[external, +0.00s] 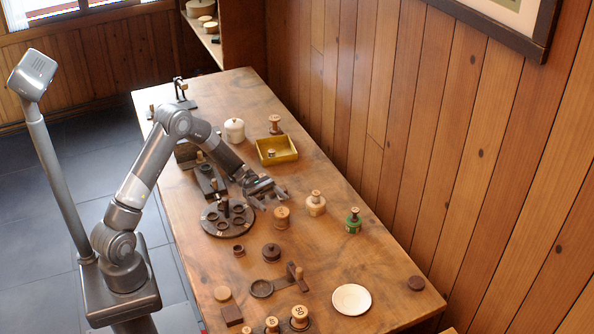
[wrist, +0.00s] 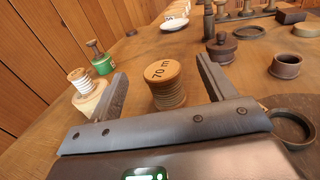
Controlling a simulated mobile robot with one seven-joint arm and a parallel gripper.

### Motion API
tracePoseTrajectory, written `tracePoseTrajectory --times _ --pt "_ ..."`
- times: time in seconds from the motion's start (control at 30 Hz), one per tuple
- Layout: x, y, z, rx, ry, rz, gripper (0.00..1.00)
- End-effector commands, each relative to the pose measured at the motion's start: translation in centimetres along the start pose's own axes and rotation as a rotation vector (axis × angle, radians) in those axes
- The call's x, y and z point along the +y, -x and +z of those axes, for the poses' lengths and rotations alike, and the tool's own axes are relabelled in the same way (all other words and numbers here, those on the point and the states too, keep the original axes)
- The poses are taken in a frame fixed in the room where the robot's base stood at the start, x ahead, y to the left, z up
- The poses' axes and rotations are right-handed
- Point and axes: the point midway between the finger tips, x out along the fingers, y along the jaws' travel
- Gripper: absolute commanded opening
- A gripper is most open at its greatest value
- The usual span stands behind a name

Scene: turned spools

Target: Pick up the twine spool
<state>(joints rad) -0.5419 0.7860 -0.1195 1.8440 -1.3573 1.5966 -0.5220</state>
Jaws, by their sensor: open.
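The twine spool (external: 281,217) looks to be the wooden spool wound with tan cord, upright on the table. In the wrist view the spool (wrist: 167,92) has a round top marked "70 m". My gripper (external: 274,190) is open and low over the table, just beyond the spool in the external view. In the wrist view the two fingers of my gripper (wrist: 161,75) stand apart on either side of the spool, with gaps on both sides. Nothing is held.
A white-wound spool (external: 316,204) and a green spool (external: 353,221) stand to the right. A dark round rack (external: 213,228) with rings lies on the left.

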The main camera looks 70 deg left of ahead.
Motion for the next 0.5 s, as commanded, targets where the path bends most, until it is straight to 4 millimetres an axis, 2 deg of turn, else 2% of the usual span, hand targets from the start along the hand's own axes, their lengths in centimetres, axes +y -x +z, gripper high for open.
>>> tracePoseTrajectory --times 0.03,0.17,0.5 --pt "0.0 0.0 -0.9 -0.001 0.003 -0.001 0.76" --pt "0.0 -0.1 -2.2 0.0 0.0 -0.001 0.76" --pt "0.1 -2.9 -2.5 0.001 -0.001 -0.003 0.76"
